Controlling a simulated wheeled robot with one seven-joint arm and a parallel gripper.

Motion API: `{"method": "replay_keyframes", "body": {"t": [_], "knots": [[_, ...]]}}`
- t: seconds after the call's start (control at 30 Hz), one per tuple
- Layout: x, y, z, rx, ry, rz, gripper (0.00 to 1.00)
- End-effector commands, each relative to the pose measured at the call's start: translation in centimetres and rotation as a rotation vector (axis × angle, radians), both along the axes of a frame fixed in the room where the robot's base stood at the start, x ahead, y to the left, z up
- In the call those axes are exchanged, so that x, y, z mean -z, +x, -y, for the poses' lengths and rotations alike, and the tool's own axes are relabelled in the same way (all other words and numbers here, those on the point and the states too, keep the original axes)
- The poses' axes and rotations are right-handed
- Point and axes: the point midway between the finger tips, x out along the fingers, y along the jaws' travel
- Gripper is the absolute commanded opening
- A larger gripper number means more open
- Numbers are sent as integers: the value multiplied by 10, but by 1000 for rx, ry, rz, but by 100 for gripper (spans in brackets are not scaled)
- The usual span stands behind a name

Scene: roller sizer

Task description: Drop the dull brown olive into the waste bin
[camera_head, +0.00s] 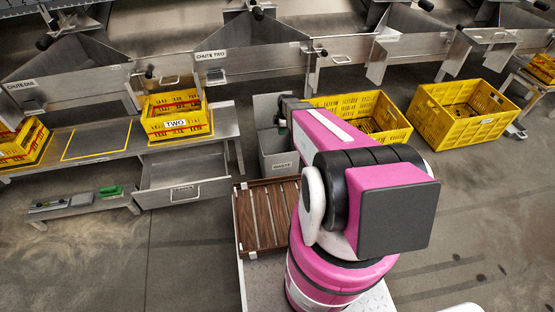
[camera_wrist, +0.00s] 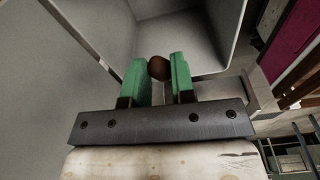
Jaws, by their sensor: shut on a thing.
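The dull brown olive (camera_wrist: 159,68) is between the green fingertips of my gripper (camera_wrist: 157,75) in the wrist view. My gripper is shut on it. Beyond the olive, the wrist view looks into the grey waste bin (camera_wrist: 205,35), whose inside looks empty where it shows. In the head view the waste bin (camera_head: 278,160), labelled WASTE, stands left of my pink arm. The arm reaches to the bin's top there. My gripper is mostly hidden in the head view, and the olive cannot be seen there.
A brown slatted tray (camera_head: 262,220) lies in front of the bin. A yellow crate (camera_head: 165,118) labelled TWO sits on the metal bench at left. Larger yellow crates (camera_head: 465,118) stand at right. Metal chutes line the back.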

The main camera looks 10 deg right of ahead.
Motion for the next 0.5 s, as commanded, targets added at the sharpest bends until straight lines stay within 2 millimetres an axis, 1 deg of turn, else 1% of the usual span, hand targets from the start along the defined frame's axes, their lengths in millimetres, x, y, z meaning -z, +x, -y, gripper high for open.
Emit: {"method": "replay_keyframes", "body": {"t": [0.03,0.07,0.17,0.37,0.5], "knots": [[-6,-1,3,1,0,1,2],[-7,-1,4,1,0,0,2],[-3,0,4,0,0,-1,2],[14,1,4,0,0,-2,2],[30,1,4,0,0,-2,2]]}}
